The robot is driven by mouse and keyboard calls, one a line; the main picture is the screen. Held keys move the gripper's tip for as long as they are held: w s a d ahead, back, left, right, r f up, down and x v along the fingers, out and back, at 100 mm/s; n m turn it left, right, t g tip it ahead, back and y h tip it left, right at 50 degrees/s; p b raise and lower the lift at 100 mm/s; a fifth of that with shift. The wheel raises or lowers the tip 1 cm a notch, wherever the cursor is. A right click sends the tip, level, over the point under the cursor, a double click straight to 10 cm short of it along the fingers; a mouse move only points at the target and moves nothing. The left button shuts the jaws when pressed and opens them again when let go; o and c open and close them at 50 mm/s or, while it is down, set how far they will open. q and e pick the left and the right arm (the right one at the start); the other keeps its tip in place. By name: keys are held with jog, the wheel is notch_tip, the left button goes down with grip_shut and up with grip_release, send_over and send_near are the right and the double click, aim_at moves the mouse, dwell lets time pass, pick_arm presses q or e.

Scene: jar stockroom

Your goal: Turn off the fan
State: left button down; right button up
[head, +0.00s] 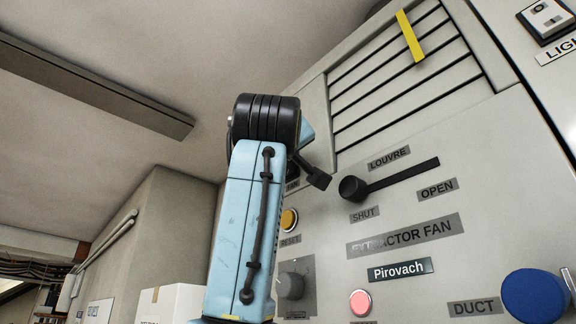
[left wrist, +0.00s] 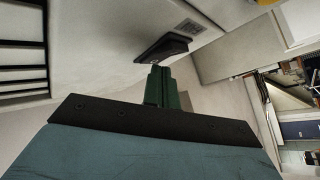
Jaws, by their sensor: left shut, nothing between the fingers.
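The extractor fan panel (head: 330,235) fills the right of the head view, its EXTRACTOR FAN label (head: 405,235) partly worn. My blue left arm stands in front of its left side and hides my gripper there. A dark handle (head: 318,179) pokes out right of the arm, beside a partly hidden FAN label (head: 292,186). In the left wrist view, my left gripper (left wrist: 163,72) is shut and empty. Its tips are close to a dark wedge-shaped fitting (left wrist: 163,48) on the panel; I cannot tell whether they touch. My right gripper is not in view.
The panel also carries a LOUVRE lever (head: 402,177), a yellow button (head: 289,220), a grey knob (head: 292,285), a pinkish-red button (head: 360,302) and a blue DUCT knob (head: 535,296). A yellow strip (head: 409,36) lies across the louvre slats (head: 400,75). A light switch (head: 548,18) is top right.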

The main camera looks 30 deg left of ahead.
pick_arm(q)
jog(key=shift+s, duration=0.1)
jog(key=shift+s+a+f+b, duration=0.1)
jog(key=shift+s+a+b, duration=0.15)
jog(key=shift+s, duration=0.15)
jog(key=shift+s+a+b, duration=0.1)
jog(key=shift+s+b, duration=0.15)
jog(key=shift+s, duration=0.1)
jog(key=shift+s, duration=0.1)
jog(key=s+b, duration=0.1)
jog(key=s+a, duration=0.1)
jog(key=s, duration=0.1)
jog(key=s+a+b, duration=0.1)
jog(key=shift+s+f+b, duration=0.15)
jog(key=shift+f+b, duration=0.15)
jog(key=shift+f, duration=0.05)
